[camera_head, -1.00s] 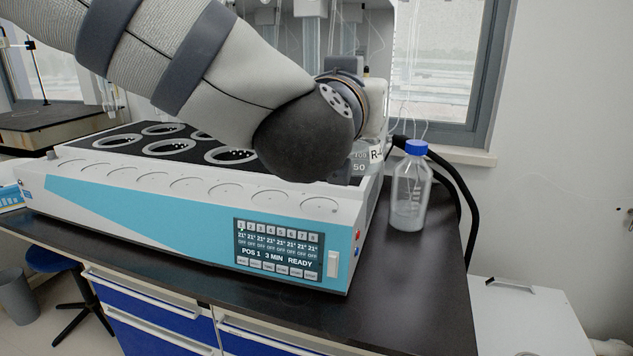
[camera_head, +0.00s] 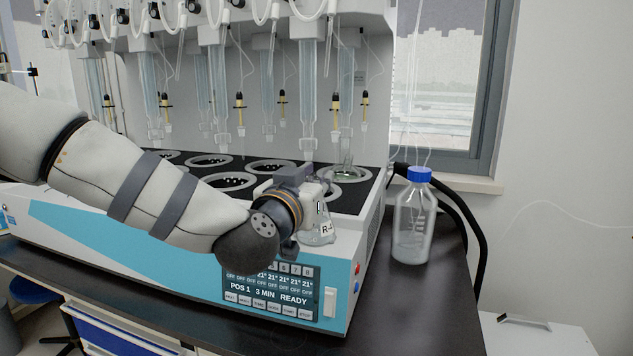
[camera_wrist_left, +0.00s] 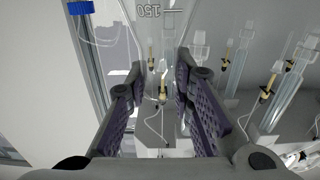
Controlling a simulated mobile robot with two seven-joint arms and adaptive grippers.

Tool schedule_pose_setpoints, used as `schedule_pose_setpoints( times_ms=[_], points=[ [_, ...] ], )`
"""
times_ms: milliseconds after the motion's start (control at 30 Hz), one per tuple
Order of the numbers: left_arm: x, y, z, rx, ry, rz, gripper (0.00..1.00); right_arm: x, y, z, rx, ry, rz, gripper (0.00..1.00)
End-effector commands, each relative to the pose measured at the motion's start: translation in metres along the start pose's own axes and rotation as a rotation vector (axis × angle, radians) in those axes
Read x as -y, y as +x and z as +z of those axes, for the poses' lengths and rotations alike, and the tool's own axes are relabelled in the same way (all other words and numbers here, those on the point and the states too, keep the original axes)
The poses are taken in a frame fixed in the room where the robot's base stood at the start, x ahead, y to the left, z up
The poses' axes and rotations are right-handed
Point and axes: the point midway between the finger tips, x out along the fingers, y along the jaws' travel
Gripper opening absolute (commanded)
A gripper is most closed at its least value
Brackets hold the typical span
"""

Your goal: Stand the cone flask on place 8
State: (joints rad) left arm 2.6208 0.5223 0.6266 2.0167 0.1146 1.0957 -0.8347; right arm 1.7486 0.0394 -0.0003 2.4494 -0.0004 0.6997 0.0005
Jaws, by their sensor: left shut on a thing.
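The clear cone flask (camera_head: 322,238), with a label starting "R-", is held by my left gripper (camera_head: 306,198) over the front right part of the distiller. I cannot read place numbers on the rings. My gripper and the flask hide the front right part. My right gripper is out of view.
Glass tubes (camera_head: 307,90) and yellow-tipped fittings (camera_head: 336,108) hang above the places. A blue-capped bottle (camera_head: 412,230) stands right of the distiller on the dark bench, with a black hose (camera_head: 470,220) behind. The bench front right is clear.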

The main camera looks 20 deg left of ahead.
Motion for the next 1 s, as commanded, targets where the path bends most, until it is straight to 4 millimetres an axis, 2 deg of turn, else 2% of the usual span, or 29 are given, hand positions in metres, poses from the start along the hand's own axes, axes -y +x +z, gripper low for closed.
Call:
schedule_pose_setpoints(
  times_ms=[300, 333, 400, 767, 867, 1000],
  points=[
    [0.0, -0.001, 0.001, -0.002, 0.002, 0.0, 0.0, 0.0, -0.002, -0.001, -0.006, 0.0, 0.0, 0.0],
    [0.0, -0.001, 0.001, -0.001, 0.001, 0.0, 0.28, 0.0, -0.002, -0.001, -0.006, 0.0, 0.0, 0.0],
    [0.0, -0.001, 0.001, -0.001, 0.001, 0.0, 0.42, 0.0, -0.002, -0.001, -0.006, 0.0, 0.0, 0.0],
    [0.0, -0.003, -0.004, -0.002, -0.001, 0.001, 0.42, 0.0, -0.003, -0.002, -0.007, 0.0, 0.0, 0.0],
    [-0.001, -0.022, -0.007, -0.003, 0.002, 0.002, 0.42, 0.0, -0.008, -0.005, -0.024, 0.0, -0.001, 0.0],
    [-0.001, -0.059, -0.009, -0.007, 0.002, 0.003, 0.42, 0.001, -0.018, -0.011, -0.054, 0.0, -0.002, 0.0]
  ],
)
